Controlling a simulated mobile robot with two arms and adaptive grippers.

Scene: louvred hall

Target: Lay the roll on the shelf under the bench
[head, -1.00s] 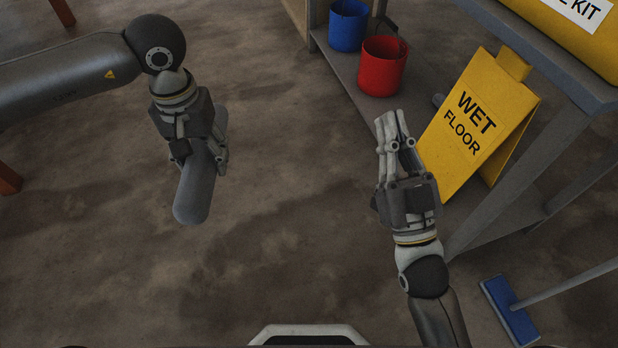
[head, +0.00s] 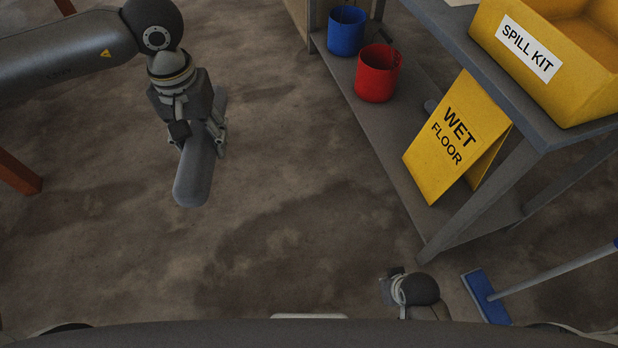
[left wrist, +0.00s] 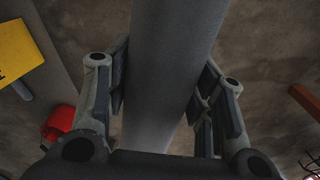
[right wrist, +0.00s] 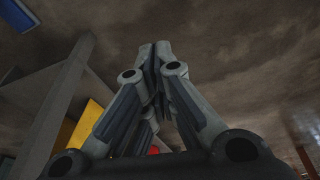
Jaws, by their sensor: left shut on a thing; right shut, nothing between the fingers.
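The roll (head: 191,184) is a long dark grey cylinder. My left gripper (head: 202,140) is shut around it, above the floor and well left of the bench. In the left wrist view the roll (left wrist: 170,50) runs between the two fingers. The bench (head: 452,14) stands at the right, and its low grey shelf (head: 392,132) shows under the top. My right gripper is mostly hidden low in the head view; in the right wrist view its fingers (right wrist: 155,55) are closed together with nothing between them.
A blue bucket (head: 346,32), a red bucket (head: 376,78) and a yellow wet floor sign (head: 452,135) stand on the shelf. A yellow spill kit bin (head: 540,60) is on the bench top. A blue broom (head: 486,297) lies at lower right. The middle floor is clear.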

